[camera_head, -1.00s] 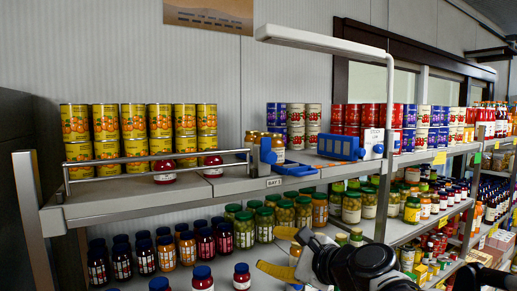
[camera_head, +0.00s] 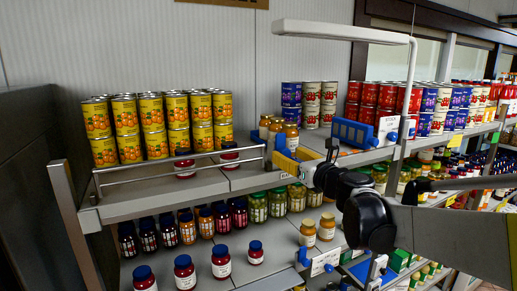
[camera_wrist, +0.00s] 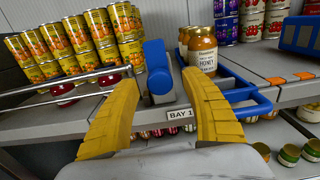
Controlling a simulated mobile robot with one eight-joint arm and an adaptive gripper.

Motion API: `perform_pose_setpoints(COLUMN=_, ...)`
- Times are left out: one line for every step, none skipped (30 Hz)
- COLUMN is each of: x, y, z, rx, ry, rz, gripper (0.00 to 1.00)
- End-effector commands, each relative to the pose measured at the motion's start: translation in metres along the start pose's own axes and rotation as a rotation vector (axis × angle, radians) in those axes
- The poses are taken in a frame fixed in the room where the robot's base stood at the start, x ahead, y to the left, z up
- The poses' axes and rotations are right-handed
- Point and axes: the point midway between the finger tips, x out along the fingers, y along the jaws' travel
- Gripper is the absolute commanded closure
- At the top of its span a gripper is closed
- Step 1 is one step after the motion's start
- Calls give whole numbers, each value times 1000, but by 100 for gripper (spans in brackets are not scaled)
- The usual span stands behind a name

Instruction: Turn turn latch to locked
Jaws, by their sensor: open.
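The turn latch (camera_wrist: 157,62) is a blue lever on a round blue hub, at the shelf's front edge beside the BAY 1 label. In the wrist view the lever stands roughly upright. My gripper (camera_wrist: 161,78) is open, its two yellow fingers at either side of the latch in the picture. I see no clear contact, and the depth between fingers and latch is hard to tell. In the head view my gripper (camera_head: 296,157) is at the shelf edge, and the latch (camera_head: 281,143) is partly hidden behind it.
A blue rail loop (camera_wrist: 262,106) sticks out right of the latch, close to the right finger. A honey jar (camera_wrist: 201,52) stands behind it. A metal guard rail (camera_head: 180,167) fronts yellow cans (camera_head: 155,143) at left. A lamp arm (camera_head: 340,31) overhangs the shelf.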

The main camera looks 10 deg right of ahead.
Motion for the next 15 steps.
perform_pose_setpoints(x=7, y=0, z=2, rx=0, ry=0, rz=2, gripper=46)
perform_pose_setpoints(x=11, y=0, z=2, rx=0, ry=0, rz=1, gripper=46)
perform_pose_setpoints(x=15, y=0, z=1, rx=-1, ry=0, rz=1, gripper=46)
perform_pose_setpoints(x=17, y=0, z=1, rx=-1, ry=0, rz=0, gripper=46)
perform_pose_setpoints(x=19, y=0, z=1, rx=-1, ry=0, rz=0, gripper=46)
perform_pose_setpoints(x=20, y=0, z=0, rx=-1, ry=0, rz=0, gripper=46)
perform_pose_setpoints(x=21, y=0, z=0, rx=-1, ry=0, rz=0, gripper=46)
perform_pose_setpoints(x=22, y=0, z=0, rx=-1, ry=0, rz=0, gripper=46)
perform_pose_setpoints(x=22, y=0, z=0, rx=-1, ry=0, rz=0, gripper=46)
perform_pose_setpoints(x=22, y=0, z=0, rx=-1, ry=0, rz=0, gripper=46)
perform_pose_setpoints(x=22, y=0, z=0, rx=-1, ry=0, rz=0, gripper=46)
perform_pose_setpoints(x=22, y=0, z=0, rx=-1, ry=0, rz=0, gripper=46)
perform_pose_setpoints(x=22, y=0, z=0, rx=-1, ry=0, rz=0, gripper=46)
perform_pose_setpoints(x=22, y=0, z=0, rx=-1, ry=0, rz=0, gripper=46)
perform_pose_setpoints(x=22, y=0, z=0, rx=-1, ry=0, rz=0, gripper=47)
